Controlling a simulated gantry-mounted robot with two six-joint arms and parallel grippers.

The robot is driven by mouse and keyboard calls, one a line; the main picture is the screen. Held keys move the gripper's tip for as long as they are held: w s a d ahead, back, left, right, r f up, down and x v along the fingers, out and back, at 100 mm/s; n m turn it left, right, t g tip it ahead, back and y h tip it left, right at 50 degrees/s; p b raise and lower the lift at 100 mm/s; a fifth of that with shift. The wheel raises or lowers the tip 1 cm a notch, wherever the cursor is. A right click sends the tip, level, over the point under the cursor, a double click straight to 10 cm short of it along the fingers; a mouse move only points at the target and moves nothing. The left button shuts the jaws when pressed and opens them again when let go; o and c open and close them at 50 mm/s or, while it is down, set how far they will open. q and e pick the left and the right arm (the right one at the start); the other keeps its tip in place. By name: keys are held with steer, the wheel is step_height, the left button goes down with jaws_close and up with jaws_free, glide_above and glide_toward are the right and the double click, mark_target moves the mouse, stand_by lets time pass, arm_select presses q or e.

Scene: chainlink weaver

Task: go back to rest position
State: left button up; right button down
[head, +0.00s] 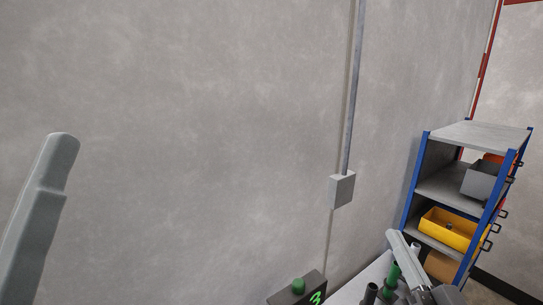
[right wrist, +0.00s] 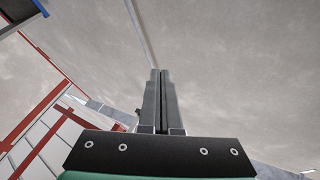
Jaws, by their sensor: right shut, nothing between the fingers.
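My right gripper (head: 396,241) shows at the lower right of the head view, angled up and to the left, in front of the shelf unit. In the right wrist view the two dark grey fingers (right wrist: 161,72) are together and empty, with bare wall behind them. A pale grey rounded shape stands at the left edge of the head view; I cannot tell which part it is. My left gripper's fingers do not show.
A blue-framed shelf unit (head: 423,158) with a yellow bin (head: 450,229) stands at the right. A dark box with a green button (head: 298,286) and green digits is at the bottom. A conduit with a grey junction box (head: 341,189) runs down the wall. Open air fills the middle.

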steer(key=s+a+r+n+t, duration=0.2)
steer(key=s+r+t, duration=0.1)
steer(key=s+r, duration=0.5)
steer(key=s+a+r+n+t, duration=0.2)
steer(key=s+r, duration=0.6)
steer(key=r, duration=0.5)
steer(key=shift+s+r+t+y, duration=0.3)
steer(key=shift+t+y, duration=0.1)
steer(key=shift+t, duration=0.1)
